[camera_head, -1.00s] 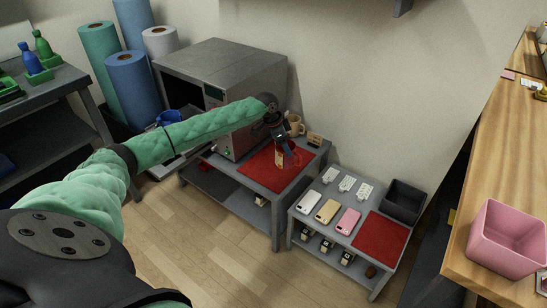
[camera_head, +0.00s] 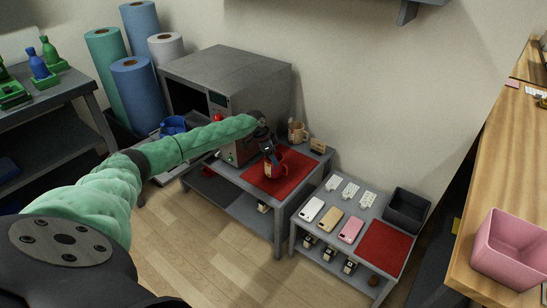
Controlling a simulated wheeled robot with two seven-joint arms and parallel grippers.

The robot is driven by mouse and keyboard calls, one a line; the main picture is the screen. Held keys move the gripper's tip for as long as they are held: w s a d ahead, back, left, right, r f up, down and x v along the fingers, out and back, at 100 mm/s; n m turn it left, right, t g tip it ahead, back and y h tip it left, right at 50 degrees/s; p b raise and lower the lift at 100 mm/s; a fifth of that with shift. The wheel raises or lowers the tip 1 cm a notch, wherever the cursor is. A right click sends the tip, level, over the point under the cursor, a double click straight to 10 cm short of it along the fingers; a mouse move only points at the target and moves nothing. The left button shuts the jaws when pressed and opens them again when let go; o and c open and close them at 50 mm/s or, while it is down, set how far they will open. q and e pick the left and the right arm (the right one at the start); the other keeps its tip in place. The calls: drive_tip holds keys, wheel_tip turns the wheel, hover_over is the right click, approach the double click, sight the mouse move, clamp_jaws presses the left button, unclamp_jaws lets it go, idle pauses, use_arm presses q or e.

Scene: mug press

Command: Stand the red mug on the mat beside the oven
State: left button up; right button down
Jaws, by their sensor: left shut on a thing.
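The red mug (camera_head: 279,164) is at my left gripper (camera_head: 269,155), over the back part of the red mat (camera_head: 288,186). My left gripper is shut on the mug from above, and its fingers hide part of it. The mug looks about upright; I cannot tell whether its base touches the mat. The mat lies on a grey low table, just right of the grey oven (camera_head: 222,72), whose door is open. My right gripper is not in view.
A tan mug (camera_head: 297,132) and a small wooden block (camera_head: 318,146) stand behind the mat. A lower table holds several phones (camera_head: 327,211), another red mat (camera_head: 385,248) and a dark bin (camera_head: 407,208). A pink bin (camera_head: 510,250) is at right.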

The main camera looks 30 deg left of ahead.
use_arm(q)
drive_tip(key=shift+f, duration=0.45)
drive_tip(key=shift+f, duration=0.1)
drive_tip(key=o, duration=1.6)
drive_tip(key=shift+c, duration=0.2)
drive_tip(key=v, duration=1.2)
